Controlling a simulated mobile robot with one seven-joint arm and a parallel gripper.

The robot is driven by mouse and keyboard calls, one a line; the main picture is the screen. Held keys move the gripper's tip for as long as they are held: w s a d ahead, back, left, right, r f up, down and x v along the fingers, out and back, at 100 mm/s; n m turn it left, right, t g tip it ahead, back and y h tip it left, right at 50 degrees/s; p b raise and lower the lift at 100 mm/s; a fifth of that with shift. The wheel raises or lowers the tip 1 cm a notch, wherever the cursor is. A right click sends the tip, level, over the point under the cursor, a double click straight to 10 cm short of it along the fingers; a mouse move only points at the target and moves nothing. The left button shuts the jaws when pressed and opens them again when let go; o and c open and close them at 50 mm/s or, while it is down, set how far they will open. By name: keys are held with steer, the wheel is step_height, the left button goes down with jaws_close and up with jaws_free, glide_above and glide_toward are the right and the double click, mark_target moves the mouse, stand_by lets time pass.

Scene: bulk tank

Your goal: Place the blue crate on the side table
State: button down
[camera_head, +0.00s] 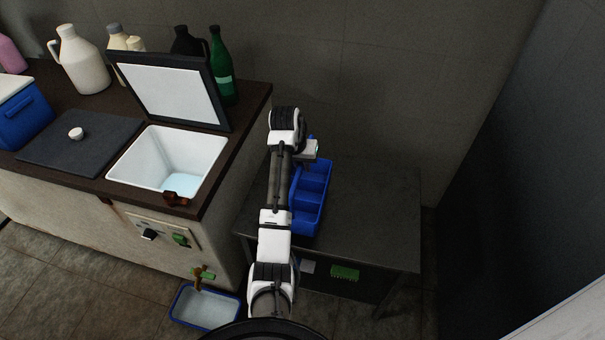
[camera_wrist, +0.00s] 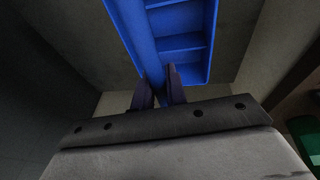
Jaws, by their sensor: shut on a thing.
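The blue crate (camera_head: 311,198) has several compartments and is at the left part of the dark side table (camera_head: 375,200) in the head view. My arm hides its left side, and I cannot tell whether its base touches the tabletop. In the wrist view the crate (camera_wrist: 185,43) fills the top middle. My gripper (camera_wrist: 160,82) is shut on the crate's near wall. In the head view the gripper (camera_head: 312,148) is at the crate's far end, with its fingers mostly hidden.
The counter with an open-lidded tank (camera_head: 170,160) stands left of the table. A green bottle (camera_head: 221,68) and pale jugs (camera_head: 80,60) stand at its back. A blue-rimmed tray (camera_head: 205,305) lies on the floor. The table's right part is clear. A green object (camera_head: 345,272) is below the tabletop.

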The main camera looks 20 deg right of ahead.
steer(key=shift+f+p, duration=0.45)
steer(key=shift+f, duration=1.8)
steer(key=c, duration=1.4)
jaws_free()
steer(key=shift+f, duration=0.15)
steer(key=v, duration=1.2)
